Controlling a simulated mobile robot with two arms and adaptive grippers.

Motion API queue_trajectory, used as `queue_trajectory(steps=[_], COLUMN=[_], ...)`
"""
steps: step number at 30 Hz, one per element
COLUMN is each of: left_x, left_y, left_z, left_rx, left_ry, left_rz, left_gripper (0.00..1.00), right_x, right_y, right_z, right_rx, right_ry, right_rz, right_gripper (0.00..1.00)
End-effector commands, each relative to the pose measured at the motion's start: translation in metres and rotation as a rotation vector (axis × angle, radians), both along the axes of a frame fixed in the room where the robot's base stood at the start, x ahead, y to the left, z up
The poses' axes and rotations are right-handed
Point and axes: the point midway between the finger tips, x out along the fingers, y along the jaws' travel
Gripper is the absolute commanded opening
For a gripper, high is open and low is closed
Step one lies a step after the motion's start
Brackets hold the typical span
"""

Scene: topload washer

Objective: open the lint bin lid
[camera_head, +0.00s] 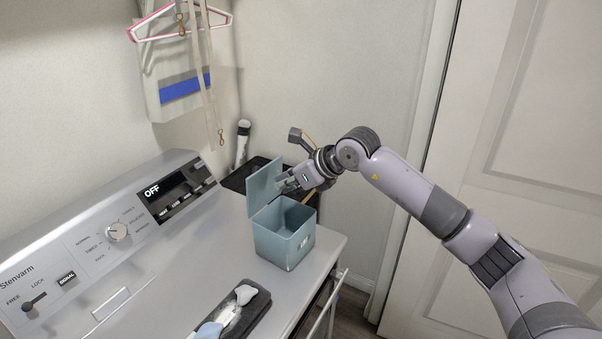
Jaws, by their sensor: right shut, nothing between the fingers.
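The lint bin (283,246) is a blue-grey box standing on the right end of the washer top. Its lid (263,185) stands raised at the back left side of the bin, so the opening shows and the dark inside is visible. My right gripper (284,184) is shut and empty, beside the raised lid and above the bin's back edge. Whether its fingertips touch the lid cannot be told. My left gripper is not in view.
The washer's control panel (108,235) with an OFF display runs along the left. A dark tray (240,314) with brushes lies in front of the bin. A pink hanger and bag hang on the wall. A white door (510,140) is at the right.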

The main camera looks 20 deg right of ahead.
Motion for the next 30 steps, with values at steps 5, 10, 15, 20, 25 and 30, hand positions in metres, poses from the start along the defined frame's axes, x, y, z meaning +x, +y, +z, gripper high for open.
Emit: queue_trajectory(steps=[5, 10, 15, 20, 25, 30], left_x=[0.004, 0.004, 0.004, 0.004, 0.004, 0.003], left_y=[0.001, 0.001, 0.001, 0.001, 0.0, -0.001], left_z=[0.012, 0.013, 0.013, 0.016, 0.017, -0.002], left_rx=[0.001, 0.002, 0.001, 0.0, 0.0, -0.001], left_ry=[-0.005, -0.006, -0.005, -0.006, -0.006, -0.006], left_rz=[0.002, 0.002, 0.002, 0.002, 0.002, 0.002], left_gripper=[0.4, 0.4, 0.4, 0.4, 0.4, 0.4], right_x=[0.014, 0.018, 0.017, 0.019, 0.03, 0.041], right_y=[0.009, 0.012, 0.011, 0.013, 0.02, 0.027], right_z=[0.003, 0.002, 0.001, 0.004, 0.007, 0.007], right_rx=[0.0, -0.001, -0.001, -0.01, -0.054, -0.055], right_ry=[0.001, 0.001, 0.002, 0.016, 0.079, 0.083], right_rz=[-0.001, 0.0, 0.0, 0.0, 0.0, 0.0], right_gripper=[0.0, 0.0, 0.0, 0.0, 0.0, 0.0])
